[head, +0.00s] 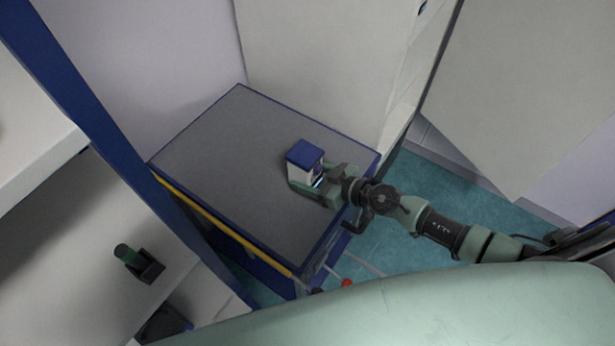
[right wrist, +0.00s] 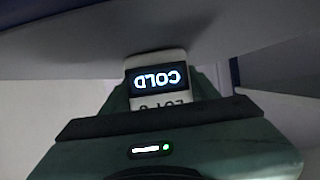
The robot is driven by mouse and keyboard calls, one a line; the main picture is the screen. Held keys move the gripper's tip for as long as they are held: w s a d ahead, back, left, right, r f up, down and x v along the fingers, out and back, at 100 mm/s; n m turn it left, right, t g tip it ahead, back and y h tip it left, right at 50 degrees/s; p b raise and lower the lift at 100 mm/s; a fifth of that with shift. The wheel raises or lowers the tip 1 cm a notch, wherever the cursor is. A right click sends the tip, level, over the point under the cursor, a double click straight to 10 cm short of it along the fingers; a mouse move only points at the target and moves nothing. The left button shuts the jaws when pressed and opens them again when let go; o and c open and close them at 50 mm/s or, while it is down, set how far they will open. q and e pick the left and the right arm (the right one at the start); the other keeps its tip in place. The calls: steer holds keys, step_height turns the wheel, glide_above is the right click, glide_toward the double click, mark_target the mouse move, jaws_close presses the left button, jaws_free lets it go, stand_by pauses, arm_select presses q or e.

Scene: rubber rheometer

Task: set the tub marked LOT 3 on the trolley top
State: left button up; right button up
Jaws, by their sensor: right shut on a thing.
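A small white tub (head: 305,154) with a blue lid is at the right part of the grey trolley top (head: 225,150). My right gripper (head: 312,184) is shut on the tub from its near right side. The tub looks upright. My left gripper is not in view.
The trolley has a blue rim and a yellow rail (head: 225,228) on its left side. Most of its top is bare. A dark holder with a green cylinder (head: 126,254) sits on a pale surface at lower left. Pale panels stand behind and right of the trolley.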

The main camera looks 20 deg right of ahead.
steer(key=shift+f, duration=0.15)
steer(key=o, duration=1.6)
steer(key=shift+o, duration=0.2)
steer(key=shift+s+r, duration=0.15)
steer(key=shift+r, duration=0.1)
steer(key=b+v, duration=0.1)
steer(key=v, duration=0.9)
steer(key=shift+s+d, duration=0.3)
steer(key=shift+s, duration=0.05)
steer(key=shift+s+d+r+b, duration=0.25)
steer(key=shift+s+r+b, duration=0.05)
steer(key=shift+r+b, duration=0.05)
